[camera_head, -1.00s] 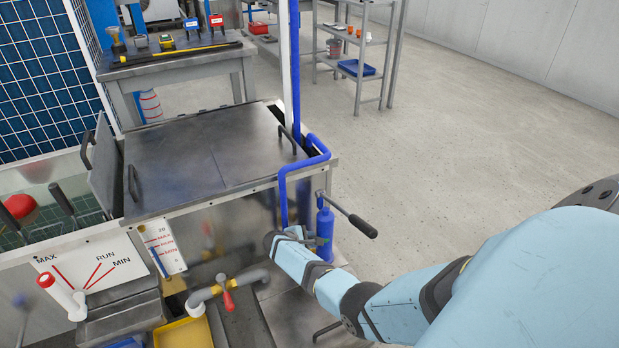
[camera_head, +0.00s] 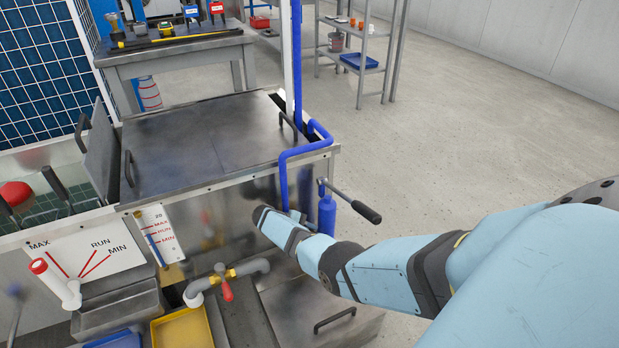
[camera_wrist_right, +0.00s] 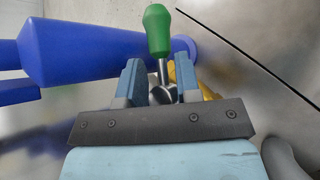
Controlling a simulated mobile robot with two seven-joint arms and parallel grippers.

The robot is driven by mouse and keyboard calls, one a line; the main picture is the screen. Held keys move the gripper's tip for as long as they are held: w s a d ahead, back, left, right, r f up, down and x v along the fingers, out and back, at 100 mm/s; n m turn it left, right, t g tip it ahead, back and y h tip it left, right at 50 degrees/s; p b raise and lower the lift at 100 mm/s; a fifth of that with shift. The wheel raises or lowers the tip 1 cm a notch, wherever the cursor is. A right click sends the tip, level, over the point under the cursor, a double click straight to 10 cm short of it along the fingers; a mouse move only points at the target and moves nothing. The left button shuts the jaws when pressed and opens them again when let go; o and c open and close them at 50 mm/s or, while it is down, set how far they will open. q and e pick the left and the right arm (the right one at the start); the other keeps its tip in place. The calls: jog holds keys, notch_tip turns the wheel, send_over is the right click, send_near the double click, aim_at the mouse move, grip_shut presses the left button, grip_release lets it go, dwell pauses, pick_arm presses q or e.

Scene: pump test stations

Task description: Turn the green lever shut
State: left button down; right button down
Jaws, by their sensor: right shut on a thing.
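The green lever (camera_wrist_right: 158,30) shows in the right wrist view, with a green grip on a metal stem. My right gripper (camera_wrist_right: 160,72) is shut on it, with blue-grey fingers on both sides of the stem below the grip. A yellow part (camera_wrist_right: 183,78) shows behind the fingers. In the head view my right wrist reaches to the tank's front, beside the blue cylinder (camera_head: 326,215). My left gripper is not in view.
The blue cylinder (camera_wrist_right: 100,52) lies close to the fingers in the wrist view. A black-gripped handle (camera_head: 366,212) sticks out above my right wrist. A red-handled valve (camera_head: 226,288) and a yellow tray (camera_head: 183,330) are to the left. Open floor (camera_head: 450,130) lies at right.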

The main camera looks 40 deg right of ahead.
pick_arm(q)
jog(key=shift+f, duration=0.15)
pick_arm(e)
jog(key=shift+w+a+r, duration=0.1)
jog(key=shift+w+a, duration=0.2)
jog(key=shift+w, duration=0.15)
jog(key=c, duration=1)
grip_release()
jog(key=shift+w, duration=0.1)
jog(key=shift+a+f, duration=0.1)
jog(key=shift+f, duration=0.15)
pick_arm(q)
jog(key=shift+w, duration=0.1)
pick_arm(e)
jog(key=shift+s+d+r, duration=0.1)
jog(key=shift+s+d, duration=0.1)
